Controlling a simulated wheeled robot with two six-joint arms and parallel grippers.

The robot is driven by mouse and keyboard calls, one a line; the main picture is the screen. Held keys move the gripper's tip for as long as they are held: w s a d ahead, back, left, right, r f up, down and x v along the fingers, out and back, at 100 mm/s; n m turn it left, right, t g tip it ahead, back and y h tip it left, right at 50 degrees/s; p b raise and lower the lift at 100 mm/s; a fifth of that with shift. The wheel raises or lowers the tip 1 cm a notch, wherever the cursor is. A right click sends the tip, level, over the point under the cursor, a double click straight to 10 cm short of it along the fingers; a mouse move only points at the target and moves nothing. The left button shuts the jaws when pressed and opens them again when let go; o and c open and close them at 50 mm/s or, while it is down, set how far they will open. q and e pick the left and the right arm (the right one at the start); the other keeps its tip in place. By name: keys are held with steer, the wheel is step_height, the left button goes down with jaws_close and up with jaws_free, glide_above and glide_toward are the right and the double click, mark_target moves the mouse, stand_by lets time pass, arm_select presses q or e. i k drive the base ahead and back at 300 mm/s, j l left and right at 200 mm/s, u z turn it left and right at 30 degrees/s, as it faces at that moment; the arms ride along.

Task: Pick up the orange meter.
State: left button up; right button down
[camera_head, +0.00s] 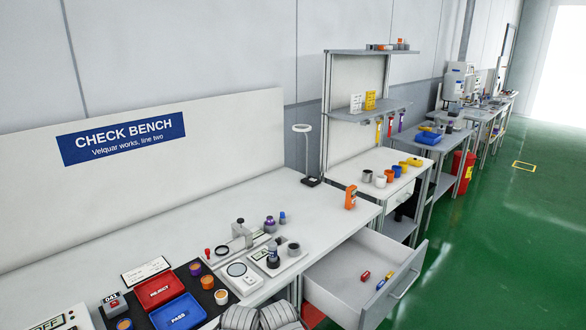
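The orange meter (350,197) stands upright on the white check bench (322,208), close to its right end and near the front edge above the open drawer. It is small in the view, with a darker patch on its face. Nothing touches it. Neither of my grippers shows in the frame. Grey rounded parts at the bottom edge look like my own arm links.
An open drawer (338,288) juts from the bench's front and holds small red and blue items. A red REJECT tray (159,288), a blue PASS tray (178,313) and a testing fixture (270,259) occupy the near bench. A lamp (310,181) stands behind the meter. Clear bench lies left of the meter.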

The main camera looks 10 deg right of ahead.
mark_target(350, 192)
steer(key=i+l+z, duration=0.15)
steer(key=i+l, duration=0.4)
steer(key=l, duration=0.15)
steer(key=i+l+z, duration=0.1)
steer(key=i+l, duration=0.45)
steer(key=l, duration=0.15)
